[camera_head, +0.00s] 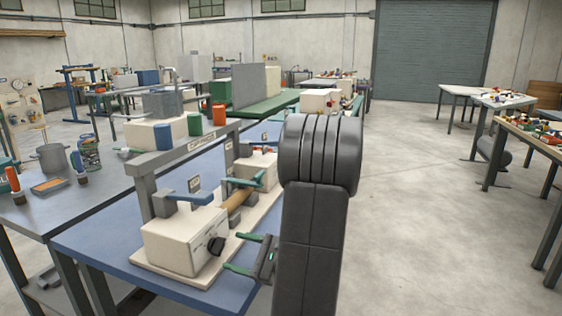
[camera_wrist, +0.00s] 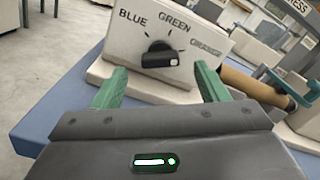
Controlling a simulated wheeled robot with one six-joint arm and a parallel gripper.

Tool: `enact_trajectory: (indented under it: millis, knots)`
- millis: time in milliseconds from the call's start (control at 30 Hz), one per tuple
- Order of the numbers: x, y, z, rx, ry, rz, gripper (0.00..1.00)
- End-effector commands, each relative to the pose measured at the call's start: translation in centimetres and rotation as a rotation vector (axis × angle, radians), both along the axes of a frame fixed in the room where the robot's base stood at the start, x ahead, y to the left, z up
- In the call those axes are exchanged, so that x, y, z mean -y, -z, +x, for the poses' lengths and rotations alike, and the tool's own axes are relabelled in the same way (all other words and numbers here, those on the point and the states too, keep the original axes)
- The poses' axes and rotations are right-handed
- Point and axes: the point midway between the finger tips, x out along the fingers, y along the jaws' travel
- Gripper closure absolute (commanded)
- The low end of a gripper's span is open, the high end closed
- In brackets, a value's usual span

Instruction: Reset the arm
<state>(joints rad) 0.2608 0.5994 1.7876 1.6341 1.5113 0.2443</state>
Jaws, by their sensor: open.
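My gripper (camera_wrist: 158,92) is open, with its two green fingers apart and nothing between them. In the wrist view it faces the black selector knob (camera_wrist: 163,55) on a cream box, labelled BLUE, GREEN and a third word at the right that is hard to read. The knob's bar lies roughly level, its white mark toward the right. In the head view my gripper (camera_head: 242,252) is just right of the spiral winder (camera_head: 185,240) and its knob (camera_head: 216,245), apart from it. A brown roller (camera_head: 236,201) joins the winder's two cream boxes. My dark arm hides part of the table.
The winder stands on a cream base on a blue table (camera_head: 105,240). A grey frame (camera_head: 185,150) rises over it. A grey side table (camera_head: 30,205) with a pot and bottles is at the left. Open concrete floor (camera_head: 410,230) lies at the right.

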Motion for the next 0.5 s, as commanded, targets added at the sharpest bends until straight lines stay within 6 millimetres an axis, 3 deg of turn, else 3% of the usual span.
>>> enact_trajectory:
  millis: [200,500]
  knots:
    - [-3.0,0.0,1.0,0.0,-0.002,0.0,0.33]
    - [-4.5,0.0,1.6,0.0,0.0,0.0,0.33]
